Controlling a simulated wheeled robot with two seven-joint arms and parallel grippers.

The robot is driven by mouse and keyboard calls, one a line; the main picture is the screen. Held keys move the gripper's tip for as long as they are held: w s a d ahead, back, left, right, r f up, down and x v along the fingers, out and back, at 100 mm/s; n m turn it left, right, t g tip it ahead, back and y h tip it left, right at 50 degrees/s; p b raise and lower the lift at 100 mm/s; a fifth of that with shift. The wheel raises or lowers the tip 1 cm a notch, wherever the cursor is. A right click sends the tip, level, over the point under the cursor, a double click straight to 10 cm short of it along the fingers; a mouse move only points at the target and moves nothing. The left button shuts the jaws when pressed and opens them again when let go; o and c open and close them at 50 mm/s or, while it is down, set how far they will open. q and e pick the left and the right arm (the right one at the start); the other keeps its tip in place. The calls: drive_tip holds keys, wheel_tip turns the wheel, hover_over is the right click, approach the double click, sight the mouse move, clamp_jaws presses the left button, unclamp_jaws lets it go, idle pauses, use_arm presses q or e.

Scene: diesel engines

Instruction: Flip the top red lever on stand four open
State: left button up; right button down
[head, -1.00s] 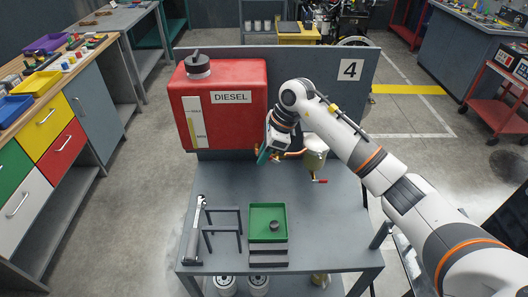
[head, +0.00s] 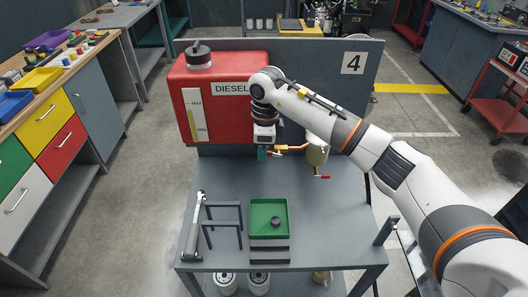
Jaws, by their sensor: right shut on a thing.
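Stand four (head: 353,63), marked with a "4" sign, has a red diesel tank (head: 230,115) and a copper-coloured pipe (head: 294,149) leading to a filter bowl (head: 316,151). The top red lever (head: 275,152) shows as a small red piece at the left end of the pipe. My right gripper (head: 262,154) points down there, with its teal fingers shut on the lever, which they partly hide. A lower red lever (head: 322,177) sticks out under the filter bowl. My left gripper is not in view.
A green tray (head: 268,211) with a small dark round part (head: 276,222) stands on the grey bench (head: 225,180). A torque wrench (head: 193,225) and a dark rack (head: 224,215) are left of it. The bench between tray and tank is clear.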

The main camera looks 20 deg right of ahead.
drive_tip(key=shift+w+a+f+g+h+b, duration=0.1)
drive_tip(key=shift+f+g+h+b, duration=0.15)
drive_tip(key=shift+h+b, duration=0.4)
drive_tip(key=shift+a+f+g+h+b, duration=0.15)
drive_tip(key=shift+f+h+b, duration=0.2)
drive_tip(key=shift+h, duration=0.6)
drive_tip(key=shift+d, duration=0.1)
drive_tip(key=c, duration=1.8)
unclamp_jaws()
drive_tip(key=shift+c, duration=0.2)
drive_tip(key=b+v, duration=0.2)
drive_tip(key=v, duration=1)
drive_tip(key=shift+a+b, duration=0.2)
drive_tip(key=shift+b, duration=0.2)
drive_tip(key=shift+w+f, duration=0.1)
